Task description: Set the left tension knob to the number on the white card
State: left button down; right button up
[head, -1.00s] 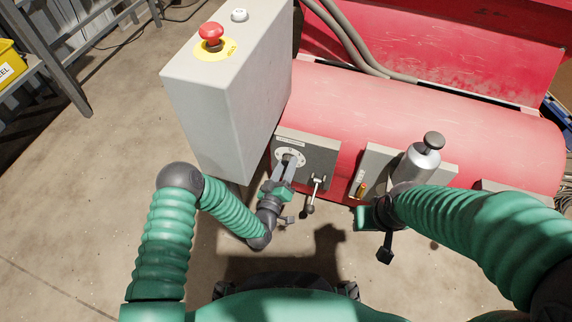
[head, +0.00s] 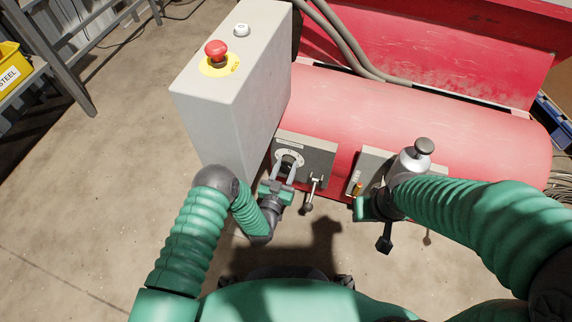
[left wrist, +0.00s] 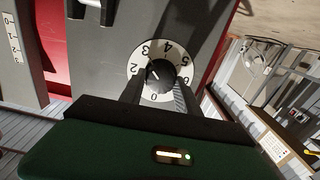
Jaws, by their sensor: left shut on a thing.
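The left tension knob (left wrist: 168,73) is black with a white pointer mark, on a white numbered dial (left wrist: 146,51). The mark points to the left side of the dial, around 2 to 3; I cannot read it exactly. In the head view the dial (head: 289,155) is on a grey plate on the red machine. My left gripper (head: 283,170) is shut on the knob, one finger on each side, as the left wrist view shows. My right gripper (head: 370,207) is by the second grey plate, its jaws unclear. I cannot make out the white card.
A small lever with a dark ball end (head: 309,206) hangs just right of the dial. A grey control box (head: 230,105) with a red emergency button (head: 215,49) stands left of it.

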pick_arm(q)
jog(key=shift+s+f, duration=0.1)
jog(key=shift+f, duration=0.05)
dwell(0.3)
jog(key=c, duration=0.9)
grip_release()
jog(key=p+v, duration=1)
jog(key=v, duration=0.7)
jog(key=shift+p, duration=0.3)
